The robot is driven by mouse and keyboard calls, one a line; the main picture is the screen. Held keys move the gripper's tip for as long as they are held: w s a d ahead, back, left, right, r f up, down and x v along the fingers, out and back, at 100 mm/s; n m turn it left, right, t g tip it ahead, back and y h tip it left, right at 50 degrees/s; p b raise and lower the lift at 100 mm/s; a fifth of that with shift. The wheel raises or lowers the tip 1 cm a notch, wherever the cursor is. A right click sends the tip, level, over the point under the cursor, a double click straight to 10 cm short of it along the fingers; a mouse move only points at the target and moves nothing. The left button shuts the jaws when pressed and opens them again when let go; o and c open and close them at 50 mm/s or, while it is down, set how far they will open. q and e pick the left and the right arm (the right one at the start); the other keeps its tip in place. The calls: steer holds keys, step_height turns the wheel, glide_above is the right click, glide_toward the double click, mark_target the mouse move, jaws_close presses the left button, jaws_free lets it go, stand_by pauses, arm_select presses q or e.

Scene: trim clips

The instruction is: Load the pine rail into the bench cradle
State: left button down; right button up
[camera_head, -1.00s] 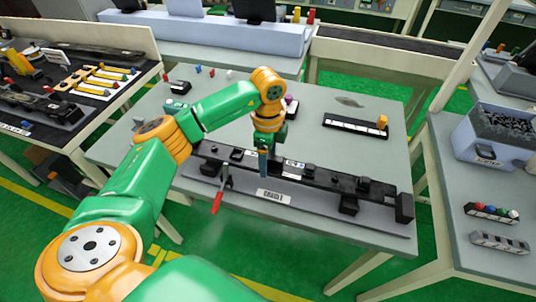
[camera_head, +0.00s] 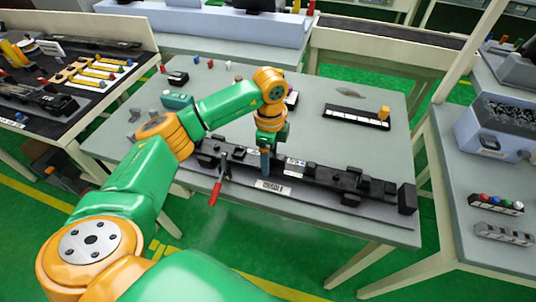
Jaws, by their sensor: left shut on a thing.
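The bench cradle (camera_head: 407,197) is a long black fixture with blocks and a white label plate, on the grey bench. A long dark rail (camera_head: 318,174), which I take as the pine rail, runs lengthwise along it at cradle level. My left gripper (camera_head: 265,162) comes from above and is shut on the rail left of its middle. I cannot tell whether the rail rests fully on the supports. A red-handled lever (camera_head: 215,193) hangs at the cradle's front left. My right gripper is not in view.
A black tray with white cells and a yellow piece (camera_head: 384,112) lies behind the cradle. A teal box (camera_head: 177,100) and small coloured pieces are at the back left. Side tables stand left and right, the right with a grey-blue bin (camera_head: 490,142). Bare bench lies behind the cradle.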

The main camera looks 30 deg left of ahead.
arm_select(q)
steer(key=shift+w+d, duration=0.15)
steer(key=shift+d, duration=0.65)
steer(key=shift+c, duration=1.4)
jaws_free()
steer(key=shift+o, duration=1.4)
steer(key=shift+d, duration=0.25)
step_height(320, 180, up, 6)
steer(key=shift+w+r+b, duration=0.1)
steer(key=shift+r+b, duration=0.15)
steer(key=shift+b, duration=0.6)
steer(key=shift+r, duration=0.3)
